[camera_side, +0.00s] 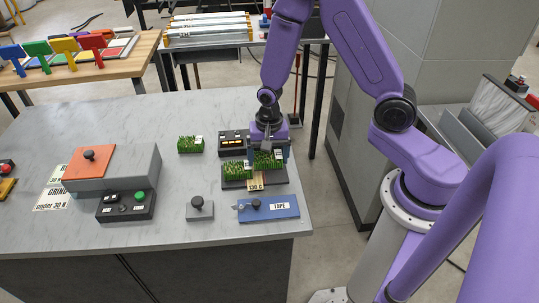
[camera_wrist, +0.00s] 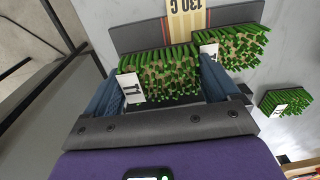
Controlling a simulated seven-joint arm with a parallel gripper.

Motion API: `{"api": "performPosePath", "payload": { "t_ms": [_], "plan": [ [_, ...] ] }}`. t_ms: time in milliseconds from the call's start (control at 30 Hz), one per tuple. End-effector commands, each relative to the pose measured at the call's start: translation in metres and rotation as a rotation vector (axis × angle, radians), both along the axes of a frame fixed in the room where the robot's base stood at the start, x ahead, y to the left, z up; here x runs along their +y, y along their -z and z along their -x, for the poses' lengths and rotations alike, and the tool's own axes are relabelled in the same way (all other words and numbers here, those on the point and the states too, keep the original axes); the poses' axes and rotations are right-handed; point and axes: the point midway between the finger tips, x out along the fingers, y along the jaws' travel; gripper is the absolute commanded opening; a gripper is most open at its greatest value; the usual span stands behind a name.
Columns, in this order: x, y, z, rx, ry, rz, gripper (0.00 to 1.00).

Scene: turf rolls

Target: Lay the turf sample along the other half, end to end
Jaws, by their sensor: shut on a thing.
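My gripper (camera_side: 268,147) is shut on a green turf sample (camera_side: 270,162), over the right part of a dark tray (camera_side: 232,185). In the wrist view the held turf (camera_wrist: 160,72) sits between the two blue fingers of my gripper (camera_wrist: 160,82). Another turf piece (camera_side: 237,170) lies on the tray to its left; the wrist view also shows it (camera_wrist: 232,45), close beside the held one and a little offset. I cannot tell whether the held turf touches the tray. A "130 G" card (camera_side: 256,184) is at the tray's front edge.
A third turf piece (camera_side: 190,145) lies apart on the grey table (camera_side: 130,115). A dark box with an orange display (camera_side: 233,143) stands behind the tray. A blue TAPE plate (camera_side: 280,208), a grey knob block (camera_side: 199,211), a button box (camera_side: 126,205) and an orange-topped block (camera_side: 90,160) stand nearby.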

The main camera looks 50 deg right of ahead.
Motion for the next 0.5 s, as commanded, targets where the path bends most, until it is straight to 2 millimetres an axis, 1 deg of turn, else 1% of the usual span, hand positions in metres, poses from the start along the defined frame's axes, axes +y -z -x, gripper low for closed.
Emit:
{"api": "performPosePath", "payload": {
  "t_ms": [33, 100, 133, 167, 367, 500],
  "plan": [
    [0.0, 0.013, 0.006, 0.027, 0.006, 0.008, 0.5],
    [0.0, 0.013, 0.006, 0.025, 0.007, 0.007, 0.5],
    [0.0, 0.013, 0.006, 0.025, 0.007, 0.007, 0.95],
    [0.0, 0.013, 0.006, 0.025, 0.007, 0.007, 1.0],
    [0.001, 0.011, 0.006, 0.024, 0.006, 0.007, 1.0],
    [0.0, 0.003, 0.006, 0.024, 0.004, 0.007, 1.0]
  ]
}}
